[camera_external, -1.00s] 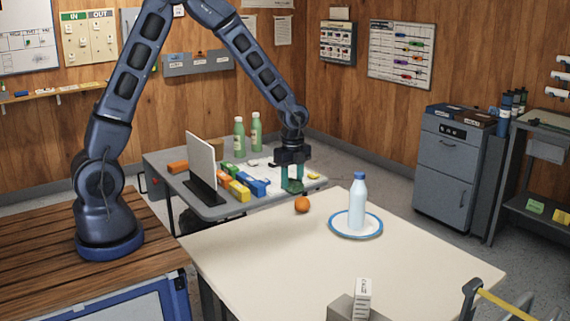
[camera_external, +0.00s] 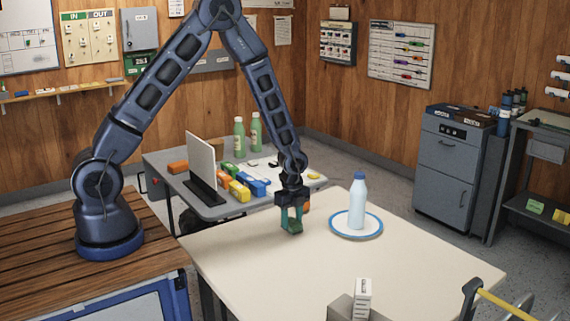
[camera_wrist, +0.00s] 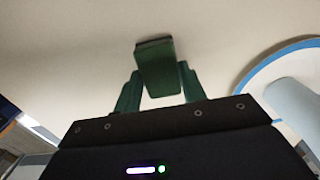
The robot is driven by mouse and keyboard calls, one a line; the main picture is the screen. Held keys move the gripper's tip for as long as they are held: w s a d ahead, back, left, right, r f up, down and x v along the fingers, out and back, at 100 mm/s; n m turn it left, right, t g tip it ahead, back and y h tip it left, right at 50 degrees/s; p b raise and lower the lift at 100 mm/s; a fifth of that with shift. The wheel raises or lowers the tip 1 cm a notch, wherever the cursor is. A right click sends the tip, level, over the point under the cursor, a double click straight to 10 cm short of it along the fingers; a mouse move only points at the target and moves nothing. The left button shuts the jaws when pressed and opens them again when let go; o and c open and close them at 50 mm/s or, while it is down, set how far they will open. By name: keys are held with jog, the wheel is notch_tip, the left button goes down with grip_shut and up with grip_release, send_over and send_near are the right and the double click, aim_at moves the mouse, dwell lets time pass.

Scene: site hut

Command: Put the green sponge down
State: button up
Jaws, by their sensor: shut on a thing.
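The green sponge (camera_wrist: 160,74) is between the two fingers of my gripper (camera_wrist: 156,85) in the wrist view, with a dark edge at its far end. In the external view my gripper (camera_external: 292,222) points down over the left back part of the cream table (camera_external: 330,270), shut on the sponge (camera_external: 292,228). The sponge's lower end is close to the table top. I cannot tell whether it touches.
A bottle (camera_external: 358,200) with a blue cap stands on a blue-rimmed plate (camera_external: 343,235) right of my gripper. An orange ball (camera_external: 306,206) is partly hidden behind the gripper. A grey block with a white box (camera_external: 363,298) stands at the front. The table's left front is clear.

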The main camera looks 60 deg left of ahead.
jog(key=shift+f, duration=0.6)
jog(key=o, duration=1)
jog(key=shift+f, duration=0.1)
jog(key=shift+c, duration=0.2)
notch_tip(320, 180, up, 12)
notch_tip(320, 180, up, 13)
jog(key=n+t, duration=0.1)
jog(key=n, duration=0.3)
send_over(292, 221)
jog(key=s+a, duration=0.4)
jog(key=s, duration=0.1)
jog(key=s+a+r+n+t, duration=0.1)
jog(key=s+a+r+n, duration=0.3)
jog(key=s, duration=0.9)
jog(key=s+a+r+n+t, duration=0.2)
jog(key=s+a+r+n, duration=0.2)
jog(key=s+r+n, duration=0.6)
jog(key=s+r, duration=0.4)
jog(key=shift+r+t, duration=0.3)
jog(key=shift+r, duration=0.1)
